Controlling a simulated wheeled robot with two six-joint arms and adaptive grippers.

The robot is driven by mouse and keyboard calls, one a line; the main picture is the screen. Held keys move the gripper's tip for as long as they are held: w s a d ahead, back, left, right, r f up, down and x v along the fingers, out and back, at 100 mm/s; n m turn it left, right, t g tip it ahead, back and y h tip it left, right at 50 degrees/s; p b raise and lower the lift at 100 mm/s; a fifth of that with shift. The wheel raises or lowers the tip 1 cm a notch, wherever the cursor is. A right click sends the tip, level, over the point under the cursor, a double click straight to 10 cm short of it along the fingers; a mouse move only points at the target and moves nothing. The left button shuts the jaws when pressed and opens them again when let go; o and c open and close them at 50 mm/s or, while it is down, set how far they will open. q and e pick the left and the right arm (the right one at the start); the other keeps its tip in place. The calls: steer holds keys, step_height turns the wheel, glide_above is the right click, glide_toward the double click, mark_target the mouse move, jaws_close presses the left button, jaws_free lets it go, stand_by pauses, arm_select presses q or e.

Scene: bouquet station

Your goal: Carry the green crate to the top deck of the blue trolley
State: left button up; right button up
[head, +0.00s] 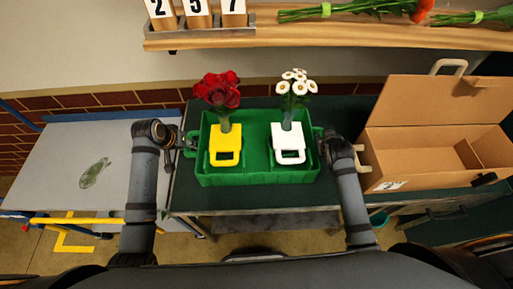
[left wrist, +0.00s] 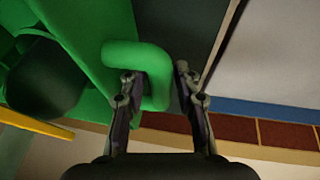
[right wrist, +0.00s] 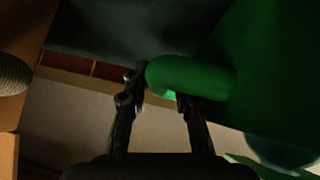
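The green crate (head: 258,178) stands level on the dark green table in the head view. It holds a yellow holder (head: 225,158) with red flowers and a white holder (head: 289,156) with white daisies. The blue trolley's grey top deck (head: 66,180) is at the left. My left gripper (head: 190,143) is at the crate's left handle; in the left wrist view the handle (left wrist: 155,88) lies between its open fingers, with a gap on one side. My right gripper (head: 323,138) is at the right handle (right wrist: 185,75); its fingers look apart around it, one tip partly hidden.
A pale green patch (head: 94,172) lies on the deck. A yellow frame part (head: 75,221) is at the deck's front. An open cardboard box (head: 430,150) stands right of the crate. A wooden shelf (head: 330,38) with number blocks and flowers runs behind.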

arm_select(q)
jaws_close()
arm_select(e)
jaws_close()
